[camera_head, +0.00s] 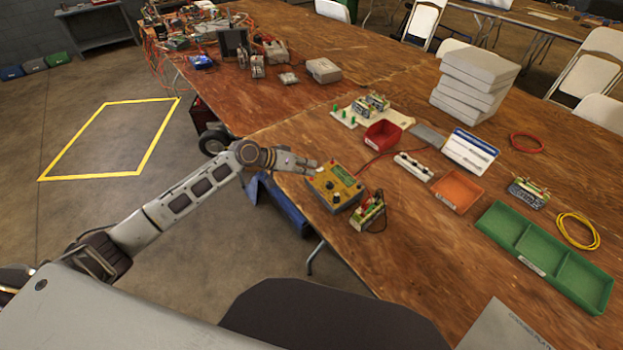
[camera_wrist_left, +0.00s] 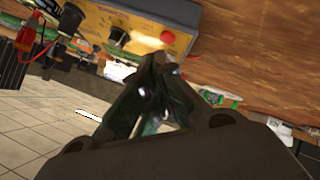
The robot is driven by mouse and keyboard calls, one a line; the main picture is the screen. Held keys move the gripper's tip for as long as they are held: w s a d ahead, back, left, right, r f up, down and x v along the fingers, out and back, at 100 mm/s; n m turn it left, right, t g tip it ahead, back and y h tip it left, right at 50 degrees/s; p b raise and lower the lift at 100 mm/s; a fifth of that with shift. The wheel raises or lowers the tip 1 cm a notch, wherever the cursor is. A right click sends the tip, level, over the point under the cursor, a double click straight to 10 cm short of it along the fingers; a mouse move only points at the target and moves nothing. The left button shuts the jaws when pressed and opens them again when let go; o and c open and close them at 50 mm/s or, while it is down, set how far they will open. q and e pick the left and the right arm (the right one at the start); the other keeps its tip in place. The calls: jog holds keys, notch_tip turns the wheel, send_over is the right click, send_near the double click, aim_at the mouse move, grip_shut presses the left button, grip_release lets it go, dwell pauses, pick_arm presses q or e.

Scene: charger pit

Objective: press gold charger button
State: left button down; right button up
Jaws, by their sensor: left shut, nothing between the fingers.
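The gold charger (camera_head: 336,185) stands near the table's edge, with a green display, a dark knob and small buttons on its top face. My right gripper is not in view.
A small device with red and black clips (camera_head: 369,212) stands right beside the charger. A red bin (camera_head: 383,135), a white power strip (camera_head: 413,166) and an orange tray (camera_head: 458,191) lie beyond it. A green divided tray (camera_head: 545,257) is at the right.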

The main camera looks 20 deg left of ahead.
pick_arm(q)
jog(key=shift+d+f+b, duration=0.1)
jog(key=shift+f+b, duration=0.2)
jog(key=shift+f, duration=0.55)
dwell(1.7)
jog(key=shift+r, duration=0.15)
jog(key=shift+r+p, duration=0.7)
jog(key=shift+p, duration=0.1)
jog(key=shift+s+a+r+p, duration=0.15)
jog(key=shift+r+p, duration=0.6)
jog(key=shift+r, duration=0.1)
jog(key=shift+s+a+r+p, duration=0.1)
jog(key=shift+r+p, duration=0.65)
jog(key=shift+r, duration=0.05)
jog(key=shift+s+a+r+p, duration=0.15)
jog(key=shift+r+p, duration=0.6)
jog(key=shift+r, duration=0.1)
